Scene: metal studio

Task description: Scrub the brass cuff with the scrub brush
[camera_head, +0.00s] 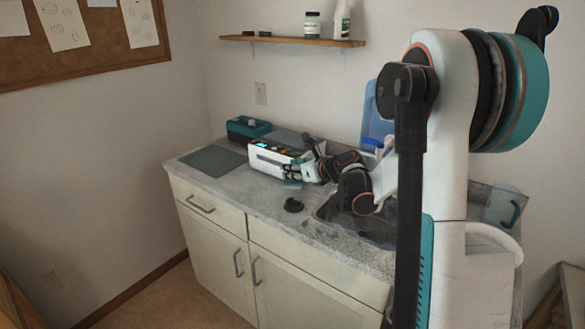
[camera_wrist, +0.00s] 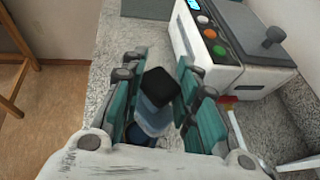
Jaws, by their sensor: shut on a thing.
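My gripper (camera_head: 291,172) is low over the counter, in front of the white machine. In the wrist view its teal-padded fingers (camera_wrist: 165,76) are closed around a block with a black top and a pale blue body, which I take for the scrub brush (camera_wrist: 160,88). The fingers hide part of it. In the head view the gripper hides it. A small dark round thing (camera_head: 293,205) lies on the counter nearer the front edge, apart from the gripper; I cannot tell if it is the brass cuff. No clearly brass-coloured cuff shows.
The white machine (camera_head: 268,158) with coloured buttons stands close beside my fingers. A teal box (camera_head: 248,126) and a grey mat (camera_head: 212,161) are farther left. The sink (camera_head: 375,229) is to the right, with a blue board (camera_head: 376,112) behind.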

